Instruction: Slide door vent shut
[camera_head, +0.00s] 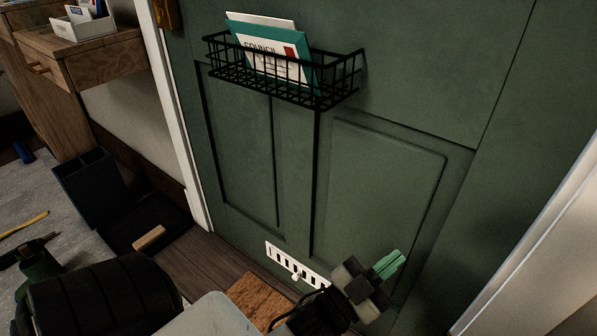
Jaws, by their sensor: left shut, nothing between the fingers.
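The door vent (290,262) is a white slotted plate low on the green door (385,185). Several dark slots show in it, and a small pale knob (297,276) sits near its lower edge. The vent's lower right end is close to or behind my left gripper. My left gripper (390,264), with green fingers, is shut and empty. It is to the right of the vent in the picture, in front of the door's lower panel. I cannot tell whether it touches the door. My right gripper is not in view.
A black wire basket (345,83) holding letters hangs on the door above. A brown mat (259,299) lies below the vent. A wooden drawer unit (105,62) and a dark open box (95,190) stand at left. The door surface around the gripper is clear.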

